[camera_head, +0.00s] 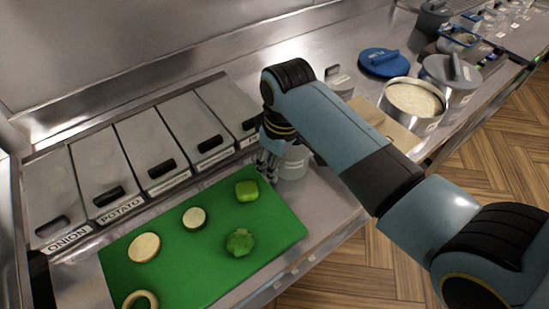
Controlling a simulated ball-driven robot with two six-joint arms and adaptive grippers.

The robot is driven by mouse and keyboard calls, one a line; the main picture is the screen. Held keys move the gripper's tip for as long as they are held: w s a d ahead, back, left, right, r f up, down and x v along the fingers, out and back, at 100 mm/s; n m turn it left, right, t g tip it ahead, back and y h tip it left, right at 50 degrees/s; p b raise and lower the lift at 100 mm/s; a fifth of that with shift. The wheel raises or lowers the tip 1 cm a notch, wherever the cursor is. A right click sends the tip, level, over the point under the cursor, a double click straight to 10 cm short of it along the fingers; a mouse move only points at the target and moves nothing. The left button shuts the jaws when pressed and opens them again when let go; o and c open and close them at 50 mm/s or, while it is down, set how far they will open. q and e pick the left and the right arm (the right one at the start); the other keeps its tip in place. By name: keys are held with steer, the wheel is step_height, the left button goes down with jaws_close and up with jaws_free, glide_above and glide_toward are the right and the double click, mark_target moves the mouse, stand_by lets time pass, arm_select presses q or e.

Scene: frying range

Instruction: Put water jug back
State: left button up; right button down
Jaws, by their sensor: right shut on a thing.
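The water jug (293,163) appears to be the light, translucent vessel standing at the right edge of the green cutting board. My right gripper (268,168) is at its left side, shut on it. The arm covers the jug's upper part, so its rim and handle are hidden. The jug looks upright; whether it touches the counter cannot be told. My left gripper is not in view.
The green board (205,285) holds several vegetable pieces. Lidded bins (110,160) line the back left. To the right are a wooden board (394,131), a pot (412,98) of pale contents and a blue lid (384,62).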

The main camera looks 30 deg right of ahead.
steer(key=c, duration=1.2)
jaws_free()
steer(key=shift+w+f, duration=0.1)
steer(key=shift+w, duration=0.05)
steer(key=o, duration=0.3)
steer(key=shift+w, duration=0.1)
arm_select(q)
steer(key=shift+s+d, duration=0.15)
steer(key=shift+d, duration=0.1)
arm_select(e)
steer(key=shift+r, duration=0.45)
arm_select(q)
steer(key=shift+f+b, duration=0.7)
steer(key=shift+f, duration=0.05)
arm_select(e)
steer(key=r, duration=0.3)
steer(key=s+r, duration=0.1)
steer(key=r, duration=0.7)
steer(key=shift+s+d+r, duration=0.2)
steer(key=shift+s, duration=0.1)
steer(key=shift+f, duration=0.1)
